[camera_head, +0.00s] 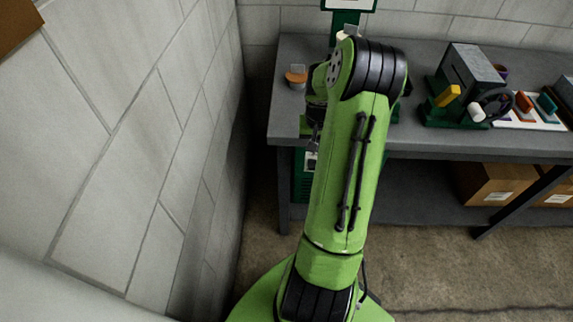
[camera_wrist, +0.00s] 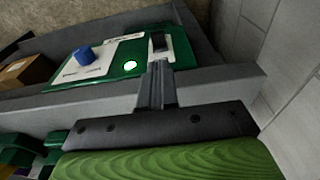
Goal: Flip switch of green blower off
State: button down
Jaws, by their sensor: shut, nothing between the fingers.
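The green blower (camera_wrist: 186,48) shows in the wrist view as a green housing with a pale control panel (camera_wrist: 112,57). The panel carries a blue knob (camera_wrist: 85,56) and a bright lit lamp (camera_wrist: 130,66). A dark switch (camera_wrist: 158,41) sits in a pale plate to the right of the lamp. My gripper (camera_wrist: 157,66) is shut and empty, its fingertips just below the switch in the picture; I cannot tell whether they touch it. In the head view my arm hides most of the area, and a green housing (camera_head: 302,183) shows partly beside it.
A grey workbench (camera_head: 430,140) stands along the back wall, with a green-based machine (camera_head: 470,85) and an orange-topped jar (camera_head: 296,77) on it. Cardboard boxes (camera_head: 497,182) sit beneath. A block wall (camera_head: 150,130) is close on the left. The floor (camera_head: 450,265) at front right is clear.

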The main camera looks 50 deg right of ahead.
aim_at(312, 166)
jog(key=shift+s+d+r, duration=0.1)
jog(key=f, duration=0.3)
jog(key=f+b, duration=0.1)
jog(key=f, duration=0.2)
jog(key=w+d+f, duration=0.1)
jog(key=f, duration=0.3)
jog(key=shift+b, duration=0.35)
